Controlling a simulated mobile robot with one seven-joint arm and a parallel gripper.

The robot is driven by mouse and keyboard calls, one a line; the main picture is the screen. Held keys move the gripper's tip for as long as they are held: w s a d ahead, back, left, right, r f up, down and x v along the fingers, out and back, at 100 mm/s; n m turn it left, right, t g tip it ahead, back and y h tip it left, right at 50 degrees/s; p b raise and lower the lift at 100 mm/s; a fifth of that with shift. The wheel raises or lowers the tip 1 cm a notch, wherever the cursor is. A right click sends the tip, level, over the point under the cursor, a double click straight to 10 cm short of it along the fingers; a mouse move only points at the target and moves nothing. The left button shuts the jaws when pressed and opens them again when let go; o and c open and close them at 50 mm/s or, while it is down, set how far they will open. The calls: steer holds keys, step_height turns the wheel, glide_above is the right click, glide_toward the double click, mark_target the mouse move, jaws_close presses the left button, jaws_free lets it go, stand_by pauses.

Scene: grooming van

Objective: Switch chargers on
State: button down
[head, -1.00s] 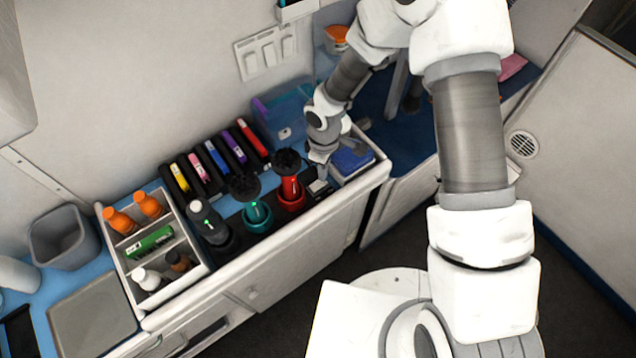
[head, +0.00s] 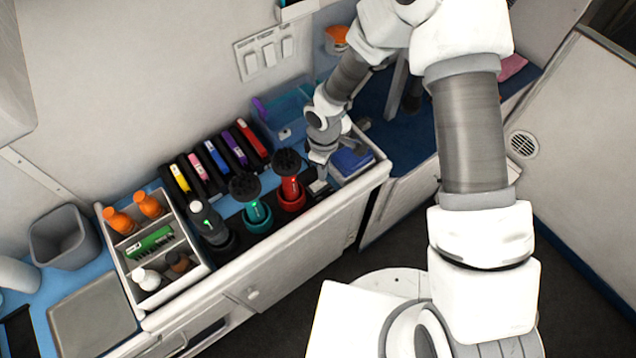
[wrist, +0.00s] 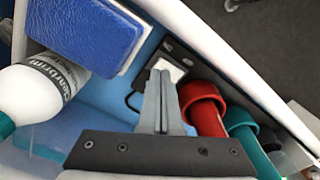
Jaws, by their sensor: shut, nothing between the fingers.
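A black charger strip (head: 232,246) lies along the counter's front and holds a dark grey clipper (head: 208,222), a teal one (head: 256,212) and a red one (head: 291,192). Small green marks show on the grey and teal clippers; I cannot tell if they are lit. The red (wrist: 203,103) and teal (wrist: 243,135) units also show in the wrist view, right of my gripper (wrist: 160,78). My gripper is shut and empty, pointing down at the strip's right end. A pale switch-like piece (wrist: 171,69) sits at its fingertips, partly hidden; contact and switch position are unclear.
Upright coloured cases (head: 214,157) stand behind the clippers; a bottle caddy (head: 124,262) is at left.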

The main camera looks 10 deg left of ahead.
steer(key=shift+f+b, duration=1)
steer(key=shift+f, duration=0.1)
stand_by(0.8)
steer(key=shift+r, duration=0.2)
steer(key=shift+r+p, duration=2.3)
steer(key=shift+r, duration=1.1)
